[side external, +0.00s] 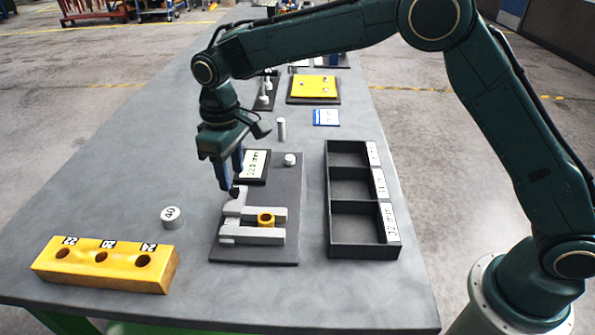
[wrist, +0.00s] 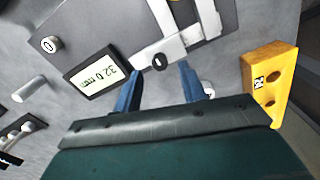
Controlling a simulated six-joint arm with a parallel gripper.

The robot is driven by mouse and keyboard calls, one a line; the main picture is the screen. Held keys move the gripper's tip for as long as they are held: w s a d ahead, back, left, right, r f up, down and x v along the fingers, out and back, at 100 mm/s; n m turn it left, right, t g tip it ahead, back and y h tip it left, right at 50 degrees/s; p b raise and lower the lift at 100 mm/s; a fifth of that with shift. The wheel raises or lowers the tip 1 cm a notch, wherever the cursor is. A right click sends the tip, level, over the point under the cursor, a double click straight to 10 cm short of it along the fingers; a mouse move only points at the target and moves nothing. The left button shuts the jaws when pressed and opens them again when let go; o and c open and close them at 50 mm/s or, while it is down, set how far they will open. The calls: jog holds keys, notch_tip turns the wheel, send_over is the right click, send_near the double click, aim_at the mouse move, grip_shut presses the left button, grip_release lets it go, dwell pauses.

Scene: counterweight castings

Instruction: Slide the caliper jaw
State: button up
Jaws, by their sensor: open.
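A grey caliper (side external: 273,237) lies on a dark base plate (side external: 290,190), its two jaws pointing right. A yellow ring (side external: 266,220) sits between the jaws. A display (side external: 255,165) stands on the plate and reads 32.0 mm in the wrist view (wrist: 97,71). My gripper (side external: 230,184) is open over the far end of the caliper. In the wrist view my gripper's blue fingers (wrist: 160,70) stand apart, with a small dark knob (wrist: 159,62) on the caliper between their tips. Whether they touch it I cannot tell.
A white zero button (wrist: 50,45) is by the display. A yellow block (side external: 105,264) with holes stands at front left, a grey cylinder marked 40 (side external: 172,217) near it. A black three-compartment tray (side external: 335,250) stands right of the plate.

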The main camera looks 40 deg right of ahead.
aim_at(234, 186)
jog(key=shift+f, duration=1.65)
grip_shut()
